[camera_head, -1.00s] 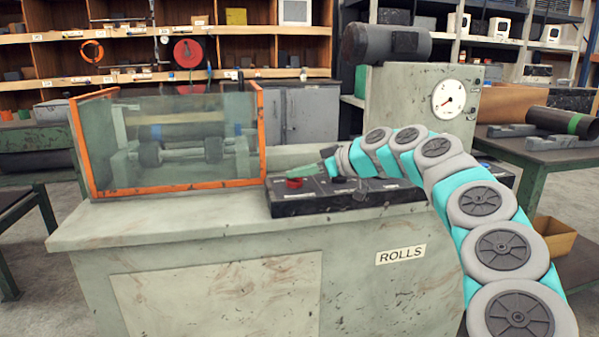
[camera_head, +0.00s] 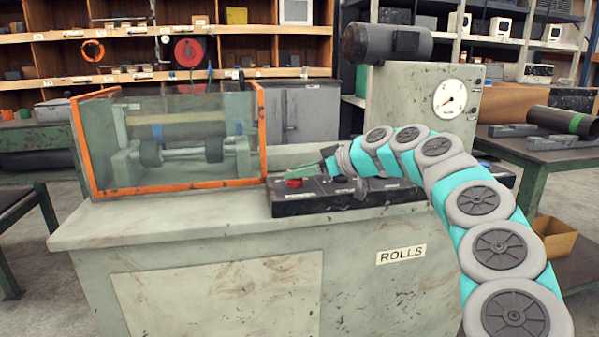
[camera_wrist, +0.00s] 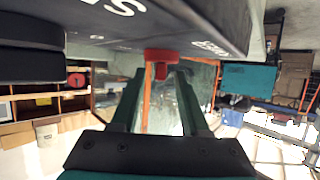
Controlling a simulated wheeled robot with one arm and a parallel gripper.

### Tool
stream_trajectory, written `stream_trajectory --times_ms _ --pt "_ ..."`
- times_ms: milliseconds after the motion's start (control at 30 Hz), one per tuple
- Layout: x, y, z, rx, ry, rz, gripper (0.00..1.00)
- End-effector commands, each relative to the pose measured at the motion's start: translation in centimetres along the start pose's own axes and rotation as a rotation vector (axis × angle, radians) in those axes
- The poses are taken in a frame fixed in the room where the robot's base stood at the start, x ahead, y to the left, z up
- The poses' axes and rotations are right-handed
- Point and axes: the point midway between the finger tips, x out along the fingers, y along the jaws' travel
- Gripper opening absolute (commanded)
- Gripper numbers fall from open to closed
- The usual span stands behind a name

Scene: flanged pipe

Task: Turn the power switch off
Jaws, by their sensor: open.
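A red knob (camera_head: 294,183) stands on the left end of the black control box (camera_head: 300,207) on the machine's top. In the wrist view the red knob (camera_wrist: 161,58) has a flange and a narrower grip, and hangs from the panel (camera_wrist: 210,22), which fills the top of the picture. My gripper (camera_wrist: 162,78) is open, with one finger on each side of the knob's grip and gaps showing. In the head view my gripper (camera_head: 314,171) is beside and just above the knob. Lettering on the panel is only partly visible.
A clear guard with an orange frame (camera_head: 180,184) stands over rollers (camera_head: 185,150) left of the control box. Grey machine housing with a dial (camera_head: 449,98) and motor (camera_head: 385,45) rises behind my arm.

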Motion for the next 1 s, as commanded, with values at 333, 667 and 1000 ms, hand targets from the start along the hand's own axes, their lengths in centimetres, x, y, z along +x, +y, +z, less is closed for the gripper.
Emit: stream_trajectory --times_ms 333,667,1000 --pt "-3.9 0.1 0.1 -0.001 0.002 0.003 0.45" --pt "-7.6 0.1 0.0 0.000 0.001 0.001 0.45" --pt "-7.8 0.0 0.0 0.000 0.000 0.000 0.45"
